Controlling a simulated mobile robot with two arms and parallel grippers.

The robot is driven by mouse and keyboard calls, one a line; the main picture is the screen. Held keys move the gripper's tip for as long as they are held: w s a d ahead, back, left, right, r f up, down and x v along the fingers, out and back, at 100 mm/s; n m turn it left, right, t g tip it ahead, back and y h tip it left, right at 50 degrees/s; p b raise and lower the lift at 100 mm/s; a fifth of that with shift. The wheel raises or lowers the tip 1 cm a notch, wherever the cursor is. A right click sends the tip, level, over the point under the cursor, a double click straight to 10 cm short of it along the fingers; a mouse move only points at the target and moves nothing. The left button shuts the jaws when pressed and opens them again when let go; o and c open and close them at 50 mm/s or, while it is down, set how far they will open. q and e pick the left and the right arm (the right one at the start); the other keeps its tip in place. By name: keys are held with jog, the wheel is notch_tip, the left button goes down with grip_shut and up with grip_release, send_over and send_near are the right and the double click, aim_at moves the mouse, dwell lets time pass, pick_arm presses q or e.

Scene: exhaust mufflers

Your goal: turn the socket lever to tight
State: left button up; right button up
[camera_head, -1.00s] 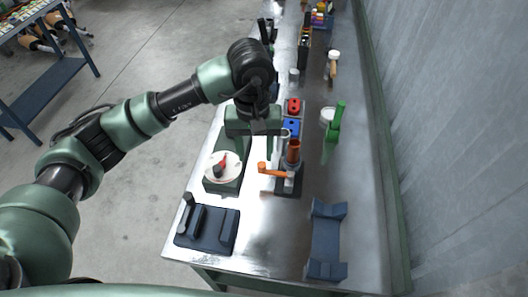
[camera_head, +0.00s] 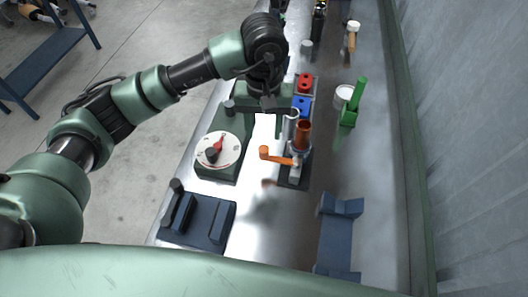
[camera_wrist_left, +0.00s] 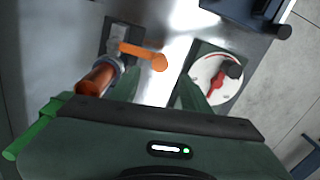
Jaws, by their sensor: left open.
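The socket lever (camera_head: 275,156) is an orange arm with a rounded knob, sticking out to the left from a dark-based fixture (camera_head: 296,180) with an upright copper-coloured tube (camera_head: 302,136). The lever also shows in the left wrist view (camera_wrist_left: 143,53), ahead of my fingers, with the tube (camera_wrist_left: 95,78) at its left. My left gripper (camera_head: 260,122) is open and empty, pointing down over the bench behind the lever. In the wrist view its two fingers (camera_wrist_left: 160,88) are apart, and the lever's knob lies just beyond the gap. No contact shows. My right gripper is out of view.
A white dial (camera_head: 218,150) with a red pointer sits left of the lever. A dark blue cradle (camera_head: 205,222) and a blue bracket (camera_head: 340,235) lie nearer. Red (camera_head: 305,83) and blue (camera_head: 302,103) blocks and a green tool (camera_head: 352,105) stand behind. Bare bench lies in front of the lever.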

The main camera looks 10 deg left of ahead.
aim_at(264, 148)
pick_arm(q)
jog(key=shift+f+p, duration=0.45)
jog(key=shift+f, duration=0.3)
notch_tip(264, 148, down, 5)
jog(key=shift+s+p, duration=0.1)
jog(key=shift+p, duration=0.8)
jog(key=shift+f, duration=0.65)
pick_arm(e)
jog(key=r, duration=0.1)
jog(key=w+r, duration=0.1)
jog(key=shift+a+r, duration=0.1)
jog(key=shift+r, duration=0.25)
pick_arm(q)
grip_shut()
